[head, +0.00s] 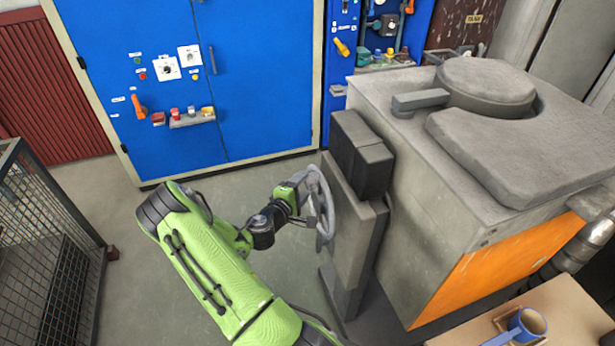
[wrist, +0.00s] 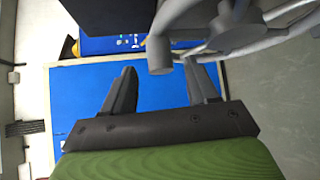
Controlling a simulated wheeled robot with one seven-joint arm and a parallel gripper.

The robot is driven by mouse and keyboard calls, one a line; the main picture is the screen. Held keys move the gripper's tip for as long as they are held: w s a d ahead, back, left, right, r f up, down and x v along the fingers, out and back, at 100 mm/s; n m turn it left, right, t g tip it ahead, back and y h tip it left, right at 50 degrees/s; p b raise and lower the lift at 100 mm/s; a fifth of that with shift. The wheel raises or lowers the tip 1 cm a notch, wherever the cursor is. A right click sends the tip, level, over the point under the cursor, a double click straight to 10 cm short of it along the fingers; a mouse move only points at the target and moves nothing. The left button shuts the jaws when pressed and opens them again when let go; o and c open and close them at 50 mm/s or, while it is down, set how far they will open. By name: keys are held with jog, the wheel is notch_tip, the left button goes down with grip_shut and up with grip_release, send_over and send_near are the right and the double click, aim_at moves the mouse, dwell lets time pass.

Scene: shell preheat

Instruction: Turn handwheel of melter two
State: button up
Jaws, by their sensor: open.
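The grey handwheel (head: 325,212) stands upright on the left side of a grey pedestal beside the melter (head: 455,130). My gripper (head: 303,181) is at the wheel's near-left rim in the head view, its fingertips small there. In the wrist view the gripper (wrist: 160,68) is open, with two dark fingers spread apart. The round end of the wheel's handle (wrist: 160,55) shows between and just beyond the fingertips. The wheel's rim and spokes (wrist: 235,32) fill the upper right, close to the right finger. I cannot tell whether anything touches.
A blue cabinet (head: 255,90) with switches stands behind. A wire cage (head: 45,240) is at the left. The floor (head: 130,210) between the cage and the pedestal is clear.

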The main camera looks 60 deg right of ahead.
aim_at(306, 183)
jog(key=d, duration=0.2)
jog(key=d+f, duration=0.1)
jog(key=d, duration=0.1)
jog(key=shift+s+d, duration=0.1)
jog(key=shift+d, duration=0.2)
grip_shut()
